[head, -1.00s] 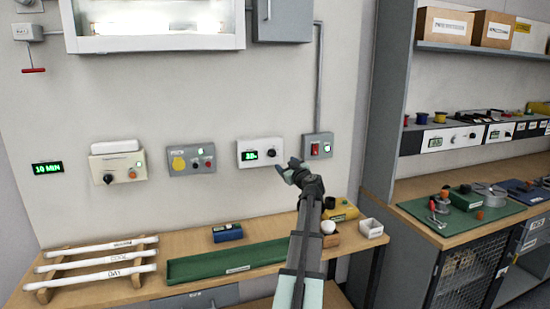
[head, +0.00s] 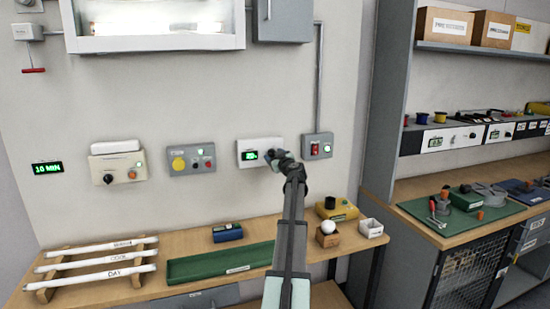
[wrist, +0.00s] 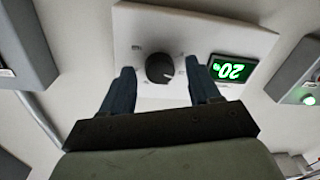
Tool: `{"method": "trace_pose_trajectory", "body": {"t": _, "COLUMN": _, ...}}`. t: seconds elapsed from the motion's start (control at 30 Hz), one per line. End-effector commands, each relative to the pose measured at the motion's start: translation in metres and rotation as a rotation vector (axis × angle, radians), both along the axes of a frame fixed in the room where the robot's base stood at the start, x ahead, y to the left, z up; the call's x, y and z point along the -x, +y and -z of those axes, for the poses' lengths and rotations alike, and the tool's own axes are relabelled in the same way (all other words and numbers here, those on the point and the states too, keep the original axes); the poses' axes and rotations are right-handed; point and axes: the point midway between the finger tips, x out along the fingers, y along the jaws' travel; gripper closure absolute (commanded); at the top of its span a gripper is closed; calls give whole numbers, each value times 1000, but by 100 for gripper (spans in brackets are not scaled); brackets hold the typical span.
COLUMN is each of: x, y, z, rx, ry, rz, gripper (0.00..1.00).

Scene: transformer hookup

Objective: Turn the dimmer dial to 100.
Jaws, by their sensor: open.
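The dimmer is a white wall box (head: 247,147) with a green lit display (head: 249,155). In the wrist view its plate (wrist: 140,35) appears upside down, with the black dial (wrist: 159,68) in the middle and the display (wrist: 233,70) to the right. The display shows a two-digit number that I cannot read surely. My gripper (wrist: 160,70) is open, its two fingers on either side of the dial, with visible gaps to it. In the head view my gripper (head: 279,157) covers most of the dial.
A grey box with a red switch (head: 315,148) is close on the right. The bench (head: 205,248) below holds a green tray (head: 190,270), tubes and small blocks. The wall above is clear up to the cabinet.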

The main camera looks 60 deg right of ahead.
Motion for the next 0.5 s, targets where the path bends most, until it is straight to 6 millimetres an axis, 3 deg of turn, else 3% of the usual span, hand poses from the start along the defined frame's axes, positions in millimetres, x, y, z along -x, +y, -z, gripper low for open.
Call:
{"method": "trace_pose_trajectory", "body": {"t": 0.07, "x": 0, "y": 0, "z": 0, "rx": 0, "ry": 0, "rz": 0, "gripper": 38}}
{"method": "trace_pose_trajectory", "body": {"t": 0.5, "x": 0, "y": 0, "z": 0, "rx": 0, "ry": 0, "rz": 0, "gripper": 80}}
